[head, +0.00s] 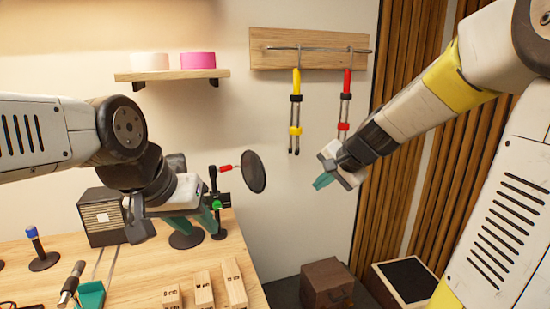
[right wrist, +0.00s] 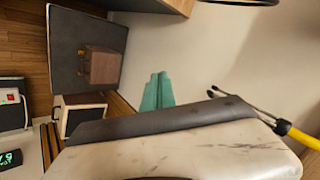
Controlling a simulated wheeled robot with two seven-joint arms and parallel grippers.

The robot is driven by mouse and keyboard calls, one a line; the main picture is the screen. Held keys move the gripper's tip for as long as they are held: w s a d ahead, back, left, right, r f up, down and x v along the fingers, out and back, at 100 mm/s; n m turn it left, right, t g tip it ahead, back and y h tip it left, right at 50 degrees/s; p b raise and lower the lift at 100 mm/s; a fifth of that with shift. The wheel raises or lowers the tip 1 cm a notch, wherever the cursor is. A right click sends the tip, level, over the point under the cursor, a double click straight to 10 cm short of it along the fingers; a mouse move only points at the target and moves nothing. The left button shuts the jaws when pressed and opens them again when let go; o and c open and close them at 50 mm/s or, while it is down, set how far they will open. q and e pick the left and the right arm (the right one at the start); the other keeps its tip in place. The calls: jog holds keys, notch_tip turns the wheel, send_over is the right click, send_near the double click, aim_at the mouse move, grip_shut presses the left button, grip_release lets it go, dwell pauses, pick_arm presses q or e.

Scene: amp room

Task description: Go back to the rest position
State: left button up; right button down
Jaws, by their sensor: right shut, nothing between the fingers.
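My left gripper (head: 212,222) is over the back of the wooden table, pointing down, with teal fingers beside a black stand with a green clamp (head: 222,200). Its fingers overlap in this view, so their gap cannot be judged. My right gripper (head: 322,181) is raised in front of the pale wall, right of the table, with its teal fingertips together and empty. The right wrist view shows the same two teal fingers (right wrist: 157,92) side by side with nothing between them.
Yellow (head: 296,110) and red (head: 345,105) cables hang from a wall rack (head: 310,48). A shelf (head: 172,75) holds two tape rolls. The table (head: 225,262) carries a small speaker (head: 102,217), wooden blocks (head: 204,290) and small tools. A brown box (head: 326,284) stands right of it.

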jog(key=s+d+r+n+g+h, duration=0.1)
jog(key=s+n, duration=0.7)
jog(key=s, duration=1.3)
jog(key=shift+s+d+r+n+h, duration=0.3)
jog(key=shift+d+r+h, duration=0.1)
jog(key=shift+d+r, duration=0.25)
jog(key=shift+a, duration=0.1)
